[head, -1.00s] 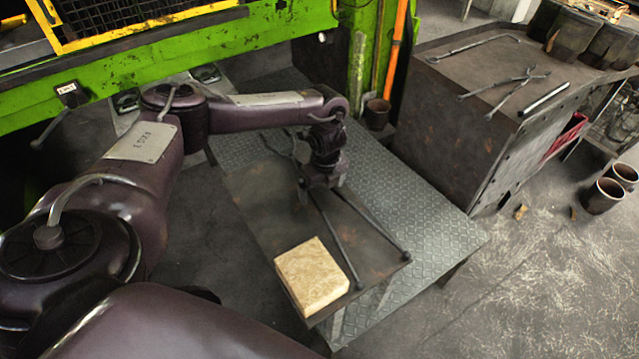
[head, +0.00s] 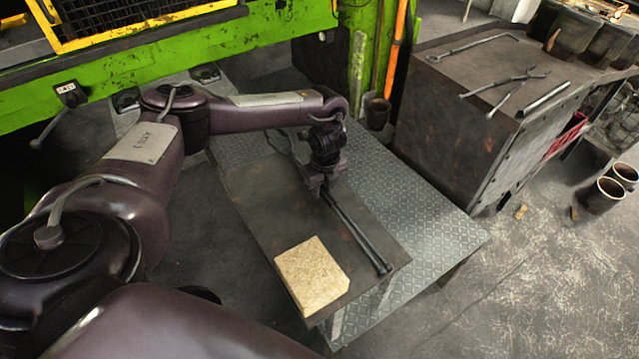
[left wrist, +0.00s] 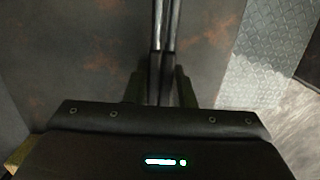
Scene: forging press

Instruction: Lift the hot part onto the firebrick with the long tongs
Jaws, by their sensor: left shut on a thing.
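The long tongs are dark, and their two long handles (head: 358,235) lie close together, reaching from my left gripper toward the near right of the dark plate. My left gripper (head: 322,190) is shut on the tongs, just above the plate. In the left wrist view the handles (left wrist: 166,40) run side by side between the fingers of my left gripper (left wrist: 161,85). The pale firebrick (head: 312,276) sits on the near end of the plate, to the left of the handle ends. The tong jaws are hidden behind my arm, and I cannot make out the hot part. My right gripper is not in view.
The dark plate (head: 262,195) lies on a diamond-tread table (head: 440,225). The green press frame (head: 200,55) stands behind. A dark bench (head: 455,95) at the right carries other tongs (head: 505,88). Cups (head: 605,192) stand on the floor at the far right.

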